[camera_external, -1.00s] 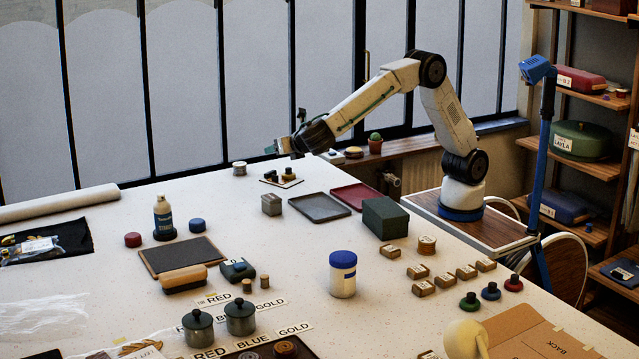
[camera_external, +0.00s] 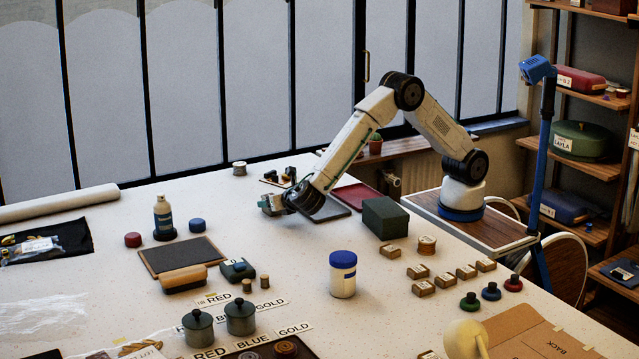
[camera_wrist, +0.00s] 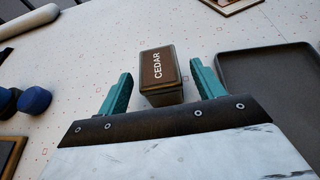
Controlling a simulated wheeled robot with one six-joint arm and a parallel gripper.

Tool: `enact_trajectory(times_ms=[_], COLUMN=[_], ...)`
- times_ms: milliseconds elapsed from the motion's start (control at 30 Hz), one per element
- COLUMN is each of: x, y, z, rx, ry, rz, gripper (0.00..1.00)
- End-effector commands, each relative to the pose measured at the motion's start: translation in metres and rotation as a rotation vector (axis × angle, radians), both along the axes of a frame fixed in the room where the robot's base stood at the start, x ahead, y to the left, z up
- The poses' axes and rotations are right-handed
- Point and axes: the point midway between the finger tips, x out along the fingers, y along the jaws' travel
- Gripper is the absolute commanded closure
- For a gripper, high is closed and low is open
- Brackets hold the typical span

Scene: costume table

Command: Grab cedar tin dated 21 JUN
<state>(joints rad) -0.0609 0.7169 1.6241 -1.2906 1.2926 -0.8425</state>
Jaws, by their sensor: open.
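A small box-shaped tin (camera_wrist: 158,72) with a dark brown lid reading CEDAR is in the wrist view. No date is readable on it. My gripper (camera_wrist: 162,72) is open, with one teal finger on each side of the tin and visible gaps between them.
A grey tray (camera_wrist: 275,95) lies close to the right of the tin in the wrist view. A blue round object (camera_wrist: 35,100) is on the left. A dark green box (camera_external: 386,218) and a white jar with a blue lid (camera_external: 343,278) stand nearer the camera. Table around the tin's left is clear.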

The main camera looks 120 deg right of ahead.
Motion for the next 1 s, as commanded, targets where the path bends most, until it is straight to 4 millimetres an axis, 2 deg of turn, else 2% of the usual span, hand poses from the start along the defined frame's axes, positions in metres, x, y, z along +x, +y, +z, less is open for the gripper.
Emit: enact_trajectory(times_ms=[100, 200, 467, 633, 667, 1000], x=[0.0, 0.001, 0.002, 0.002, 0.002, 0.002], y=[-0.021, -0.033, -0.038, -0.038, -0.038, -0.038], z=[0.002, -0.005, -0.007, -0.007, -0.007, -0.005], rx=[0.001, 0.002, 0.003, 0.003, 0.003, 0.002], ry=[0.0, 0.002, 0.0, 0.0, 0.0, -0.001], rz=[-0.004, -0.001, 0.0, 0.0, 0.0, 0.0], gripper=[0.33, 0.33, 0.33, 0.77, 0.82, 0.82])
